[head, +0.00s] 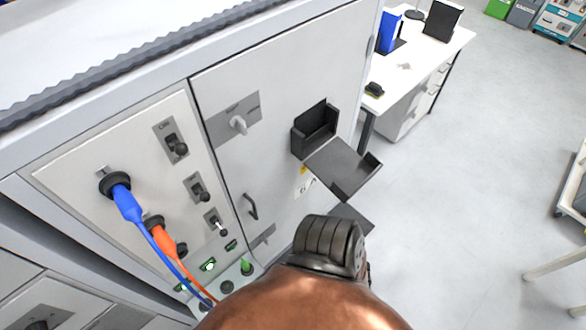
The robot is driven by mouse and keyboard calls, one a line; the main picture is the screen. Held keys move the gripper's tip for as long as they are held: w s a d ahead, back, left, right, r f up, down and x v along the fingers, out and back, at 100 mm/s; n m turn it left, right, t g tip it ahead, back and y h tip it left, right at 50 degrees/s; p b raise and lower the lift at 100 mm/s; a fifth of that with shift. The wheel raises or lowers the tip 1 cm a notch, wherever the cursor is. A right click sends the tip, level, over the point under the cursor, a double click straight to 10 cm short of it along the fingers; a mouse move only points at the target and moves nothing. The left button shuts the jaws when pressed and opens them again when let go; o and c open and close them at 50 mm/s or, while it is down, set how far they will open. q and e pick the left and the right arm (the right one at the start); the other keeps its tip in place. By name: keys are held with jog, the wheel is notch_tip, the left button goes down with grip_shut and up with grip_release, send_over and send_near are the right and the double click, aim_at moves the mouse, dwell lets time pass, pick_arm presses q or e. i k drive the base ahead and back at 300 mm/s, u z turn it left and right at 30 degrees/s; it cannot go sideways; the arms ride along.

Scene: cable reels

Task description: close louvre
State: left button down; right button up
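A dark grey opening (314,128) is set in the light grey cabinet door, right of centre in the head view. A dark flat flap (343,168) hangs outward from its lower edge, so it stands open. This looks like the louvre, though I cannot be sure. A second dark flat piece (352,217) shows lower down, partly hidden behind my arm. My arm, copper with a dark ribbed joint, fills the bottom middle, below the flap. I see neither gripper; what lies behind the arm is hidden.
The cabinet door has a rotary knob (238,124) and a handle (250,206). The left panel carries switches, a blue plug (124,200) and an orange plug (163,241) with cables. A white table (423,57) stands behind at the right.

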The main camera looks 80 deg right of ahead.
aim_at(342, 170)
jog(key=z, duration=2.15)
jog(key=k, duration=0.5)
jog(key=z, duration=0.15)
